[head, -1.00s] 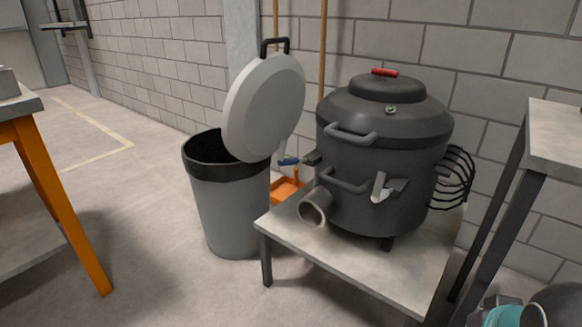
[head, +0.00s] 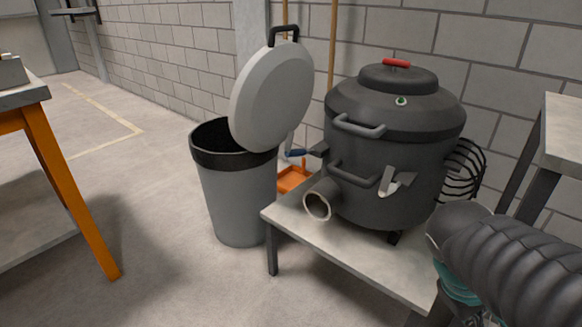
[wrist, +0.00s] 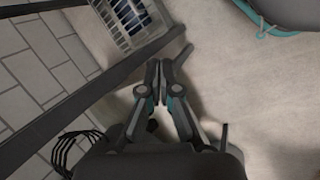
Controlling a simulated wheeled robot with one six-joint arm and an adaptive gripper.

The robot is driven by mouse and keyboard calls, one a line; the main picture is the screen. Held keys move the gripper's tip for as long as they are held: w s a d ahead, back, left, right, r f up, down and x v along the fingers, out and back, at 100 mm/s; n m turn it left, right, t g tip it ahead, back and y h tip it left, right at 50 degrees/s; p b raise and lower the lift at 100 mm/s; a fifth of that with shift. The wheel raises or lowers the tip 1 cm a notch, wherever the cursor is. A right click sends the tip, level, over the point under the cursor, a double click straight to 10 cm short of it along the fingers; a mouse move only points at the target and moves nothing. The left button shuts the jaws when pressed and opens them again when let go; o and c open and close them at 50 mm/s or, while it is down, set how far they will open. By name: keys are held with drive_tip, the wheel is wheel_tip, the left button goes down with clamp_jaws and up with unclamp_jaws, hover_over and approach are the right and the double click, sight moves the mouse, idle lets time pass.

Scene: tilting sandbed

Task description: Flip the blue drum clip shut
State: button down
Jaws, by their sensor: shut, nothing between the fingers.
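A dark grey drum (head: 384,160) with a domed lid (head: 398,100) and red-topped knob stands on a low table. A clip with a blue handle (head: 297,154) sticks out from the drum's left side, roughly level, its handle pointing left away from the drum. A second clip with a pale metal lever (head: 393,184) is on the drum's front. My gripper (wrist: 161,66) is shut and empty in the wrist view, over bare floor. It does not show in the head view, and the blue clip does not show in the wrist view.
A grey bin (head: 235,195) with its round lid (head: 272,97) tilted up stands left of the drum, close to the blue clip. A pipe stub (head: 320,201) juts over the low table (head: 330,240). A wire basket (wrist: 128,22) shows in the wrist view. Floor in front is clear.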

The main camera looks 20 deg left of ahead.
drive_tip(key=w+a+r+n+t+h+p, duration=0.1)
drive_tip(key=w+a+r+n+t+h, duration=0.1)
drive_tip(key=w+a+n+t+h, duration=0.85)
drive_tip(key=w+a+f+n+t+y, duration=0.2)
drive_tip(key=a+n+t+y, duration=0.3)
drive_tip(key=a+n, duration=0.4)
drive_tip(key=w+a+f+n+t+y+p, duration=0.1)
drive_tip(key=a+n+t+y, duration=0.4)
drive_tip(key=a, duration=1.6)
drive_tip(key=w+f+n, duration=0.1)
drive_tip(key=n, duration=0.3)
drive_tip(key=shift+w, duration=0.15)
drive_tip(key=shift+w, duration=0.1)
